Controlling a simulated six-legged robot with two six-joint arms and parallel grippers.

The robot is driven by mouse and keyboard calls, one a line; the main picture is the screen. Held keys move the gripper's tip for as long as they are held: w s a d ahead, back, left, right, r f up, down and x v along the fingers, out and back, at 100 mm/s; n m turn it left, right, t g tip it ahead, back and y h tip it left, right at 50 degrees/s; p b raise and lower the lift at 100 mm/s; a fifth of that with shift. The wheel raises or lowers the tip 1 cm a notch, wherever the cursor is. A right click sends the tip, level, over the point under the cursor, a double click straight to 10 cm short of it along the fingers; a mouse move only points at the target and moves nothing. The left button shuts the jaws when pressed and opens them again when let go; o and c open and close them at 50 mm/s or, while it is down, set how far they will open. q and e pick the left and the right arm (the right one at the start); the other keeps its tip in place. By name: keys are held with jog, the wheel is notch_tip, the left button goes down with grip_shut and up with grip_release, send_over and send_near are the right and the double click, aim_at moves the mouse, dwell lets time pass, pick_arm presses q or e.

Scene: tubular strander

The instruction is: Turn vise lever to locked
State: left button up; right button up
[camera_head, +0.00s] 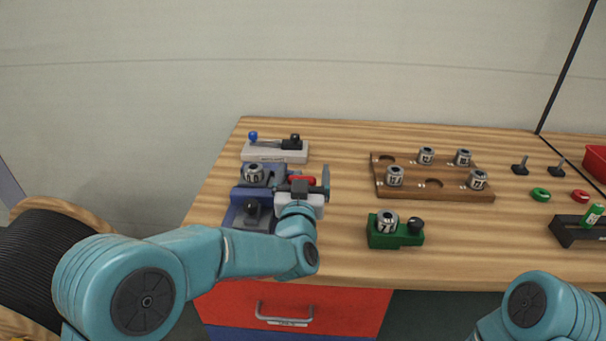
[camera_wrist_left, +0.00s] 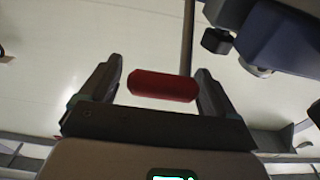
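The blue vise (camera_head: 239,196) stands on the left part of the wooden table, with a grey metal cylinder (camera_head: 254,174) in it. The lever's red grip (camera_head: 301,179) is on the vise's right side, partly hidden by my left gripper (camera_head: 304,186). In the left wrist view, the red grip (camera_wrist_left: 162,86) lies crosswise between the two fingers of my left gripper (camera_wrist_left: 158,80). A small gap shows at its left end; contact at the right end is unclear. The fingers are apart. My right gripper is out of view.
A grey fixture with a blue knob (camera_head: 262,153) stands behind the vise. A wooden tray (camera_head: 435,188) with several cylinders and a green fixture (camera_head: 381,240) stand to the right. The red drawer (camera_head: 345,303) is below the table edge.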

pick_arm(q)
jog(key=shift+s+r, duration=0.1)
jog(key=s+f+b, duration=0.2)
jog(key=s, duration=1.4)
